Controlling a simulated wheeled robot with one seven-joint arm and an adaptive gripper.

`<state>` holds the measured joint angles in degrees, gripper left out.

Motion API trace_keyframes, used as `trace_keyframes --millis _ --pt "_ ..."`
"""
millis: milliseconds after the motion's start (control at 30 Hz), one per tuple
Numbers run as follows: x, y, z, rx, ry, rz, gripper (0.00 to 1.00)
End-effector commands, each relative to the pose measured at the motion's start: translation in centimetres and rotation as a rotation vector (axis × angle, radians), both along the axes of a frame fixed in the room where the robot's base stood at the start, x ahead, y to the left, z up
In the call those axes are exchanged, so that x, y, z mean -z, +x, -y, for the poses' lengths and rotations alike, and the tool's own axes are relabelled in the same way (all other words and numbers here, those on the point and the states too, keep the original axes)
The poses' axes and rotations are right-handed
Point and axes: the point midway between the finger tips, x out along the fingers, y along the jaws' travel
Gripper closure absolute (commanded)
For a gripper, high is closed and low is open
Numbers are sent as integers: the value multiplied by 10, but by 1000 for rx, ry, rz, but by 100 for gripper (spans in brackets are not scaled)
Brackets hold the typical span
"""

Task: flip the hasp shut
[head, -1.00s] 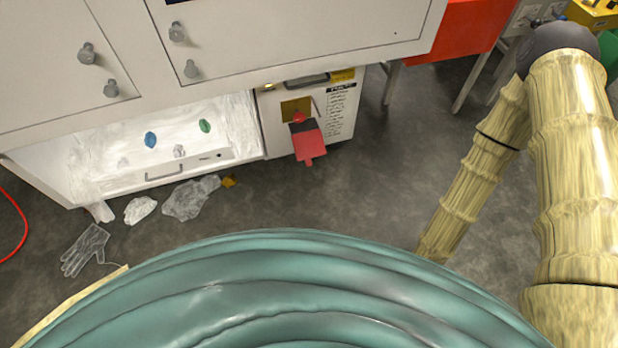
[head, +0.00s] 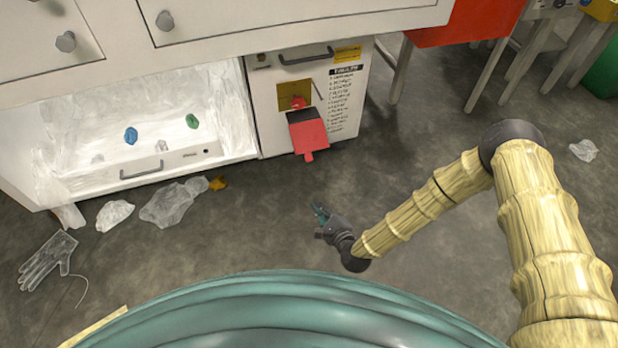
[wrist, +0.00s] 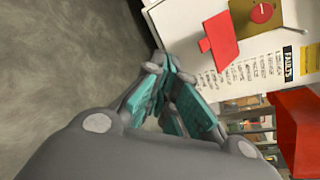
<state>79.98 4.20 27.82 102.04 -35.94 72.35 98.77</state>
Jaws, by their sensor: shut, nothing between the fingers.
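The hasp is a red plate (head: 309,136) with a small tab at its lower end. It hangs down and out from the front of a white box, below a brass-coloured plate (head: 288,92) that bears a red round staple or knob (head: 298,103). The red hasp plate (wrist: 222,40) also shows in the wrist view, with the red knob (wrist: 262,12) above and to its right. My gripper (head: 321,213) is shut and empty, low over the floor in front of the box. In the wrist view, its teal fingertips (wrist: 178,80) are apart from the hasp.
The white box has a handle (head: 305,56) and a printed label (head: 342,95). An open lit bay (head: 215,100) lies left of it. Plastic scraps (head: 172,203) and a clear glove (head: 47,260) lie on the floor. A red cabinet (head: 465,20) stands at the right. The floor before the box is clear.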

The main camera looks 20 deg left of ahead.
Motion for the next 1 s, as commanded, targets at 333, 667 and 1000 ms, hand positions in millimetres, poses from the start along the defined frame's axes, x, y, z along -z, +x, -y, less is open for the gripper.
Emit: trace_keyframes --millis 333,667,1000 --pt "52 60 -38 126 521 -45 100" --pt "69 95 -46 147 884 -81 100" --pt "67 101 -46 143 949 -88 100"
